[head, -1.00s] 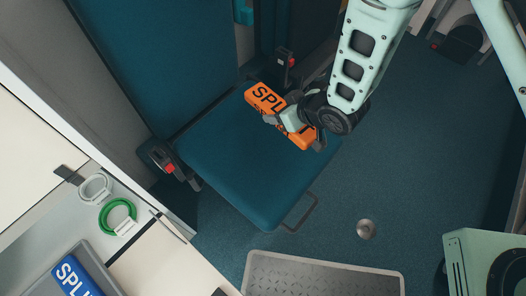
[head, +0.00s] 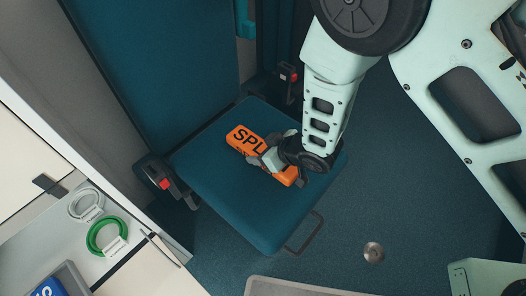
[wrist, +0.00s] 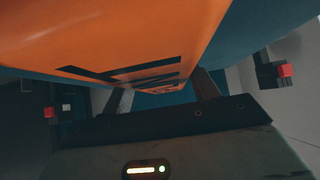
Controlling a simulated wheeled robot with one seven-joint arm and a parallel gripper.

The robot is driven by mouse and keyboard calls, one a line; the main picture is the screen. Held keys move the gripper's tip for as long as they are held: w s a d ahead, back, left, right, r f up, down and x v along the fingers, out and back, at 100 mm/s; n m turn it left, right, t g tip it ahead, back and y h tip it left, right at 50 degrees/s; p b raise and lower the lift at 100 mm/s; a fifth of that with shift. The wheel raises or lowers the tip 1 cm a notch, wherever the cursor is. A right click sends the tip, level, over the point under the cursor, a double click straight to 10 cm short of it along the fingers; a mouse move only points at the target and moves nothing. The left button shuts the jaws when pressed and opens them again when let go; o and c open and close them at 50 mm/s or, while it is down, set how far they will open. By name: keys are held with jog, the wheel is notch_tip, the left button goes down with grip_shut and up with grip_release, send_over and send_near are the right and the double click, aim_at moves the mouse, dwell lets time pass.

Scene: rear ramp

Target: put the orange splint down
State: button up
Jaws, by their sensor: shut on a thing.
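The orange splint (head: 243,137) is a long orange block with dark letters, seen in the head view over the blue seat cushion (head: 225,190). My gripper (head: 270,160) is shut around the middle of the splint and hides some of its lettering. The splint lies roughly level along the seat, low over it or touching it; I cannot tell which. In the wrist view the splint (wrist: 120,35) fills the upper part of the picture, close to the camera, between the two fingers.
The seat has a buckle with a red button (head: 164,184) on its left and another (head: 288,75) behind. A round metal floor fitting (head: 374,252) lies at right.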

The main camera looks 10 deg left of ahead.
jog(key=shift+f, duration=0.2)
jog(key=o, duration=1.1)
jog(key=shift+c, duration=0.2)
